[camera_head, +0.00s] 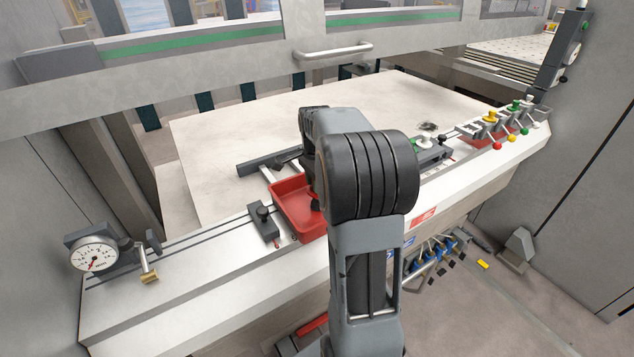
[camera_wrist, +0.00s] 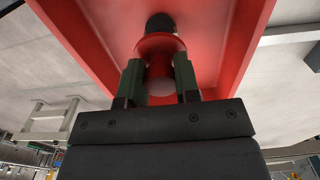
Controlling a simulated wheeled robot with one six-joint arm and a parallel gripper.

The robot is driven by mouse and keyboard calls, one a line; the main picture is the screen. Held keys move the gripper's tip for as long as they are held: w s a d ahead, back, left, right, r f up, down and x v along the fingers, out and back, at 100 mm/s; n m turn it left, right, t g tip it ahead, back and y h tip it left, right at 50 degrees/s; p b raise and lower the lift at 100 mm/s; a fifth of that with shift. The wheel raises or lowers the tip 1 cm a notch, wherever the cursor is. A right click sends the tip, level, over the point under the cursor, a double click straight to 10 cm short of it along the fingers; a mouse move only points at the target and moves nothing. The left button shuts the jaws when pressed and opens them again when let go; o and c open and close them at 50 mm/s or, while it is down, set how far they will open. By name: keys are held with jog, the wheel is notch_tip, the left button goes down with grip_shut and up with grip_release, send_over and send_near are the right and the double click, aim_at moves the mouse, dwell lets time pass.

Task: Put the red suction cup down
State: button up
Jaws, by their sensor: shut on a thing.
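The red suction cup (camera_wrist: 160,44) is between the two green-padded fingers of my gripper (camera_wrist: 159,62) in the wrist view. It has a red flared collar and a black end that points into the red tray. My gripper is shut on it. The red tray (camera_wrist: 232,40) fills the upper middle of the wrist view behind the cup. In the head view, the tray (camera_head: 283,203) sits on the white ledge and my arm covers its right part. My gripper is hidden behind the arm there. I cannot tell whether the cup touches the tray floor.
A dial gauge (camera_head: 95,255) stands at the ledge's left end. A dark clamp block (camera_head: 263,222) is just left of the tray. Several coloured cups (camera_head: 490,117) stand in a rack at the right. A large pale sheet (camera_head: 220,140) lies behind, below a handle bar (camera_head: 332,51).

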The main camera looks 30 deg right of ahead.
jog(key=shift+a, duration=0.1)
jog(key=shift+f, duration=0.1)
jog(key=shift+f, duration=0.15)
jog(key=o, duration=0.9)
